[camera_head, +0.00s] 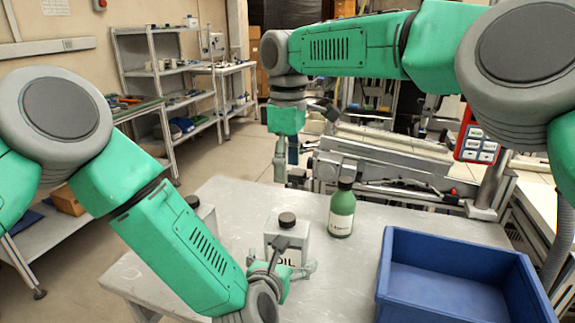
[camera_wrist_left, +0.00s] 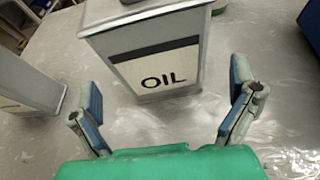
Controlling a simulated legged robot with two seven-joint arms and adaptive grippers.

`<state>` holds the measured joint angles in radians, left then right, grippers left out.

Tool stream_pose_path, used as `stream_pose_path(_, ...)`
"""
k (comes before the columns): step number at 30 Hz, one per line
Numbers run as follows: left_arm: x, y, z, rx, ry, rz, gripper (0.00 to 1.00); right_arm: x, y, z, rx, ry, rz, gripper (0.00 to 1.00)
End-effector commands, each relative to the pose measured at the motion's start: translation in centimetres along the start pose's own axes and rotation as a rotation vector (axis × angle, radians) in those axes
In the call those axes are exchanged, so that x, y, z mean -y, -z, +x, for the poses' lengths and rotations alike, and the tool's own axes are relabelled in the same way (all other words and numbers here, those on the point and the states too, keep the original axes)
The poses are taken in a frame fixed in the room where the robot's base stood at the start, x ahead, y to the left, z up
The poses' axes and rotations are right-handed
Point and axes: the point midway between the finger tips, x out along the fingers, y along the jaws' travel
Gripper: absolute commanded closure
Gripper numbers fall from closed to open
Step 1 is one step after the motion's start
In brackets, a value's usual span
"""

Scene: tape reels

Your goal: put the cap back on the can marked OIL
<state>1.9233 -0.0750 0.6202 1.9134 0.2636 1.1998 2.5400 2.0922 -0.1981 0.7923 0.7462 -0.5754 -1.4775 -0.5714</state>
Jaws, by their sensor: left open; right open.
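The can marked OIL (camera_head: 294,263) is a grey-white box standing upright on the table, with a dark round cap (camera_head: 287,220) at its top. In the left wrist view, the OIL can (camera_wrist_left: 160,75) fills the top middle, with only a dark edge of its top piece showing. My left gripper (camera_head: 283,270) is open at the can's near side; its fingers (camera_wrist_left: 163,88) are spread with the can's label face between and ahead of them. Contact cannot be told. My right gripper (camera_head: 286,165) hangs open and empty, beyond the table's back edge in the picture.
A second grey can (camera_head: 206,213) with a dark cap stands left, partly behind my left arm. A green bottle (camera_head: 341,212) with a dark top stands right of the OIL can. A blue crate (camera_head: 455,246) fills the table's right. The front left table is bare.

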Motion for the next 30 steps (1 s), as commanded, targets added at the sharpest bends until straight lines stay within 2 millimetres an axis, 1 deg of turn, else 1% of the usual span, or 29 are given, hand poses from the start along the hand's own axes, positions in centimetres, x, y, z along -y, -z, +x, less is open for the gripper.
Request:
stream_pose_path(1,0.0,0.0,-1.2,-0.002,0.002,-0.002,0.0,0.0,0.0,0.0,0.0,0.0,0.0,0.42)
stream_pose_path(3,0.0,0.1,-2.6,-0.003,0.002,-0.003,0.0,0.0,0.0,0.0,0.0,0.0,0.0,0.42)
stream_pose_path(6,-0.1,0.0,-4.4,-0.002,0.001,-0.002,0.0,0.0,0.0,0.0,0.0,0.0,0.0,0.42)
stream_pose_path(10,0.0,0.0,-6.0,-0.002,0.001,-0.002,0.0,0.0,0.0,0.1,0.0,0.001,0.0,0.42)
stream_pose_path(15,0.0,0.0,-6.8,0.0,0.0,-0.001,0.0,0.0,0.0,0.1,0.0,0.001,0.0,0.42)
stream_pose_path(24,0.0,-0.1,-6.8,0.0,0.0,-0.001,0.0,0.0,0.0,0.0,0.0,0.001,0.0,0.42)
stream_pose_path(26,0.0,-0.5,-7.0,0.0,0.0,-0.001,0.0,0.0,0.0,-0.5,0.0,0.001,0.0,0.42)
stream_pose_path(30,0.0,-2.7,-7.9,0.001,0.0,-0.001,0.0,0.0,0.0,-2.9,0.0,0.0,0.0,0.42)
